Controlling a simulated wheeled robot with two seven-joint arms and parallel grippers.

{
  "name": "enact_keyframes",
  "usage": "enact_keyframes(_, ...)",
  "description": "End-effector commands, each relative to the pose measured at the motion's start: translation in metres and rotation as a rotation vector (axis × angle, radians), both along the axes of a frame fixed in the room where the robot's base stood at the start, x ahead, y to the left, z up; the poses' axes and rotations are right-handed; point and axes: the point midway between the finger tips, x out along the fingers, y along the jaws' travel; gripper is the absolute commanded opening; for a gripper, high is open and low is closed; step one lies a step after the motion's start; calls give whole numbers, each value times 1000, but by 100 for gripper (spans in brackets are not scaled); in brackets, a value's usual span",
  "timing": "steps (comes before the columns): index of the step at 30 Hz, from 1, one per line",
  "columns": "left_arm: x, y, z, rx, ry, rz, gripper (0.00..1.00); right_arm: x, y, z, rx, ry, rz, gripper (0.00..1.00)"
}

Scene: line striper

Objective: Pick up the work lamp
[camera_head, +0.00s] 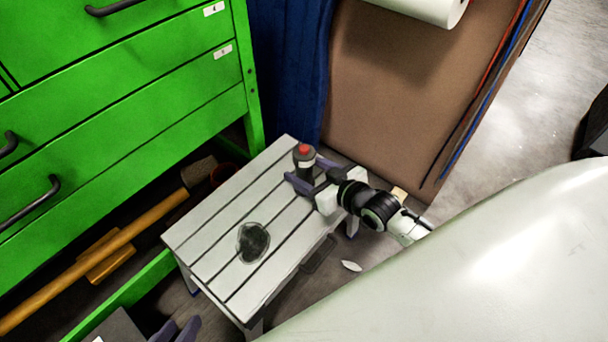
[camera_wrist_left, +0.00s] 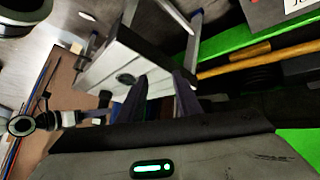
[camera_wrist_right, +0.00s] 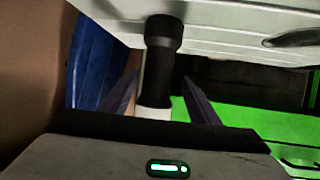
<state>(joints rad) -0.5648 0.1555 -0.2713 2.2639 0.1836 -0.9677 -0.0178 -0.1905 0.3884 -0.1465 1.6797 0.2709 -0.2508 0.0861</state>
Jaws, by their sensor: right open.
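A dark upright cylinder with a red top and a pale band, which I take to be the work lamp (camera_head: 305,158), stands near the far end of the slatted bench (camera_head: 200,235). My right gripper (camera_head: 307,174) is open, with its fingers reaching toward the lamp from the near side. In the right wrist view the dark lamp (camera_wrist_right: 160,65) appears between the two spread fingers (camera_wrist_right: 158,100), with no clear contact on either side. My left gripper (camera_head: 175,331) is low at the bottom left of the head view, empty. In the left wrist view its fingers (camera_wrist_left: 158,95) stand apart.
A dark, glassy flat item (camera_head: 253,243) lies on the bench's middle. A green drawer cabinet (camera_head: 130,130) stands to the left, with a wooden-handled tool (camera_head: 110,255) below it. A blue cloth (camera_head: 288,70) and a brown panel (camera_head: 400,90) are behind the bench.

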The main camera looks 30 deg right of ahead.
Motion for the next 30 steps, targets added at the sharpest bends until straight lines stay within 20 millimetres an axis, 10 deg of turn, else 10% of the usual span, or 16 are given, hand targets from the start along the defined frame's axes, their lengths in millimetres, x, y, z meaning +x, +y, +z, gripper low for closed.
enact_keyframes(21, 7, -18, 11, -75, -40, -30, 31, 51, 4, -18, 0, 1, 0, 56)
enact_keyframes(30, 7, -18, 11, -74, -40, -29, 31, 51, 4, -18, 0, 1, 0, 5)
